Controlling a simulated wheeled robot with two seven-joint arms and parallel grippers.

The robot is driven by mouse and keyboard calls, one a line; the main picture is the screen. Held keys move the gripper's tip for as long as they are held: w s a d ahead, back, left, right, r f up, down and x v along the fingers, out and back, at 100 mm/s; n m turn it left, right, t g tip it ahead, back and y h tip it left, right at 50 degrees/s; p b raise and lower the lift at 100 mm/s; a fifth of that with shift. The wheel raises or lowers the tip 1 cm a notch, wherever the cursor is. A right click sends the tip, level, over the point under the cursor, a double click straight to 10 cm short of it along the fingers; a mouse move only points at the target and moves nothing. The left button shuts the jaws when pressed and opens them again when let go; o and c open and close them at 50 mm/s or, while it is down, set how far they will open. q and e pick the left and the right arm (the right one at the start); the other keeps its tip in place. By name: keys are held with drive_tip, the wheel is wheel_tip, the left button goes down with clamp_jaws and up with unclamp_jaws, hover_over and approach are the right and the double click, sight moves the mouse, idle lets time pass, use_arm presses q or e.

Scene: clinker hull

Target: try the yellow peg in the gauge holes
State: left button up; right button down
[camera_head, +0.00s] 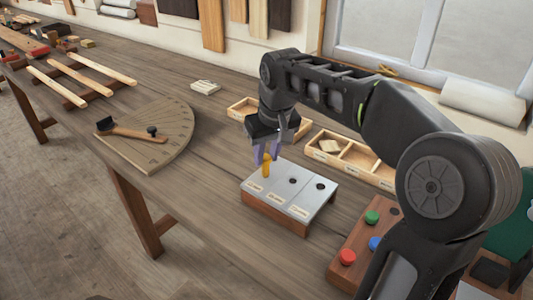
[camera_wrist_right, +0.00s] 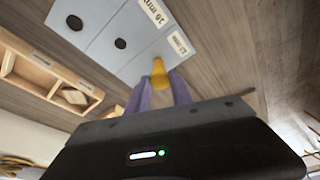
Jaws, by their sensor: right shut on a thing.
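The yellow peg (camera_head: 267,167) stands roughly upright at the left end of the gauge, a light grey plate (camera_head: 283,203) on a wooden block. My right gripper (camera_head: 266,153), with purple fingers, is above that end of the plate and shut on the peg. Two dark holes show, a middle hole (camera_head: 292,181) and a right hole (camera_head: 320,186). The hole at the peg's end is hidden, and I cannot tell whether the peg's tip is in it. In the right wrist view the peg (camera_wrist_right: 159,75) sits between the fingers over the plate (camera_wrist_right: 100,35). My left gripper is not in view.
A wooden tray with compartments (camera_head: 352,160) lies behind the gauge. A board with red, green and blue knobs (camera_head: 347,257) stands at the front right. A protractor board (camera_head: 160,135) lies to the left. The bench between it and the gauge is clear.

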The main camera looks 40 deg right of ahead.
drive_tip(key=shift+r+p, duration=0.95)
drive_tip(key=shift+r, duration=0.4)
drive_tip(key=shift+f, duration=0.1)
drive_tip(key=shift+f+b, duration=0.8)
drive_tip(key=shift+f, duration=0.15)
drive_tip(key=shift+f+b, duration=0.35)
drive_tip(key=shift+f, duration=0.15)
drive_tip(key=shift+r, duration=0.1)
drive_tip(key=shift+r+p, duration=1.35)
drive_tip(key=shift+r, duration=0.1)
